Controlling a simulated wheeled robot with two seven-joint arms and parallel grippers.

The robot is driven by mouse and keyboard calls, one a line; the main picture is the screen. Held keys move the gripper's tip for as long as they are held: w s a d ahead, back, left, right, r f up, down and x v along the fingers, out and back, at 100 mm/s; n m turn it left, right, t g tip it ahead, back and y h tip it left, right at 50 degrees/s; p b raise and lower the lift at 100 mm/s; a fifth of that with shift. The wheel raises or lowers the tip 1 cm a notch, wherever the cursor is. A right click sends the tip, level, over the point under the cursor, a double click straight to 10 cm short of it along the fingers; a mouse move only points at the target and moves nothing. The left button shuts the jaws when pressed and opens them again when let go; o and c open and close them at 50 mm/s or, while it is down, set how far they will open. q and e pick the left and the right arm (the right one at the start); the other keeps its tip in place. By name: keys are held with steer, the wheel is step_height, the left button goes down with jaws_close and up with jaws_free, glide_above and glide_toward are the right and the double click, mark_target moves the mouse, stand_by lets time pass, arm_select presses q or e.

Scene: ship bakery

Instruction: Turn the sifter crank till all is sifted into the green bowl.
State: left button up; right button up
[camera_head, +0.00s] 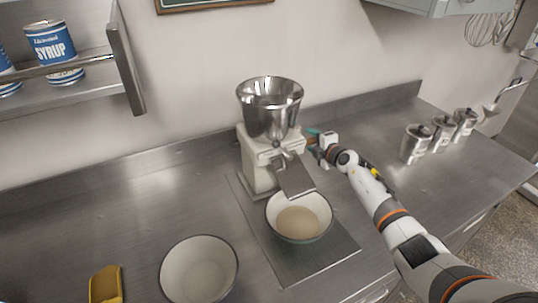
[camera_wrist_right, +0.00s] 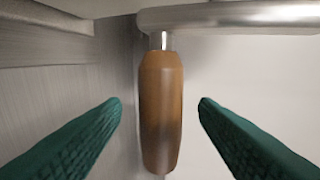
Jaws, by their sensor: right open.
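The sifter (camera_head: 257,160) stands on the steel counter with a shiny metal hopper (camera_head: 270,100) on top and a chute at its front. The green bowl (camera_head: 299,233), pale inside, sits under the chute and holds beige flour (camera_head: 298,222). The crank's wooden handle (camera_wrist_right: 161,110) hangs from a metal arm (camera_wrist_right: 235,17) in the right wrist view. My right gripper (camera_head: 315,143) is at the sifter's right side. Its green fingers are open, one on each side of the handle, with gaps visible. The hopper's contents are not clear. My left gripper is not in view.
A second pale bowl (camera_head: 199,270) stands at the front left, near a yellow scoop-like object (camera_head: 106,284). Several metal canisters (camera_head: 415,144) stand at the right. A shelf with syrup cans (camera_head: 50,42) hangs at upper left.

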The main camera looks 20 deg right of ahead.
steer(key=shift+s+r+p, duration=0.2)
steer(key=shift+s+p, duration=0.05)
steer(key=shift+p, duration=0.15)
steer(key=p+v, duration=0.6)
steer(key=v, duration=0.1)
steer(key=shift+s+d, duration=0.1)
steer(key=shift+s, duration=0.1)
steer(key=shift+f, duration=0.1)
